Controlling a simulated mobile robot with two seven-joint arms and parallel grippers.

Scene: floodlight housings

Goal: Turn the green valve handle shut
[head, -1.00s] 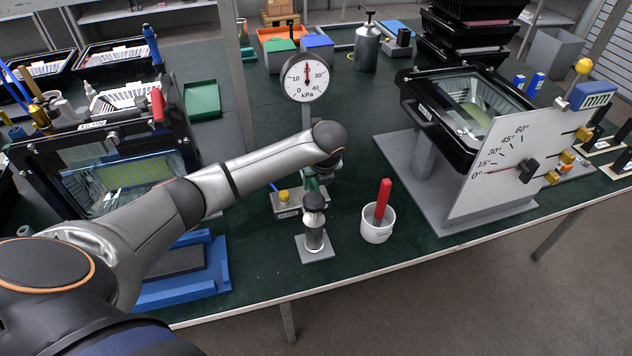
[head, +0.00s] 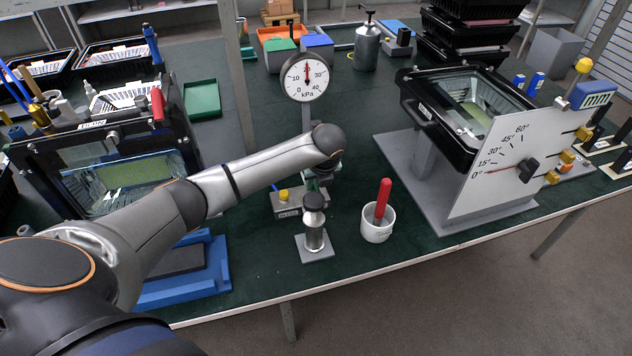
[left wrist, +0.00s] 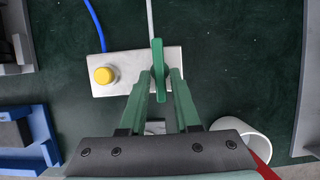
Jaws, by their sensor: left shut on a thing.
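The green valve handle (left wrist: 157,54) shows in the left wrist view as a narrow upright bar over a pale metal base plate (left wrist: 124,72). It lies roughly in line with the white hose behind it. My left gripper (left wrist: 161,74) has its green fingers shut on the handle, one on each side. In the head view my left gripper (head: 317,183) points down at the valve base (head: 286,204), and my wrist hides most of the handle. The round kPa gauge (head: 306,77) has its red needle pointing about straight up. My right gripper is not in view.
A yellow button (left wrist: 103,75) sits on the same plate, left of the handle. A metal post on a grey base (head: 316,248) and a white cup (head: 377,233) with a red-handled tool stand in front. A tilted housing with an angle dial (head: 513,165) stands right.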

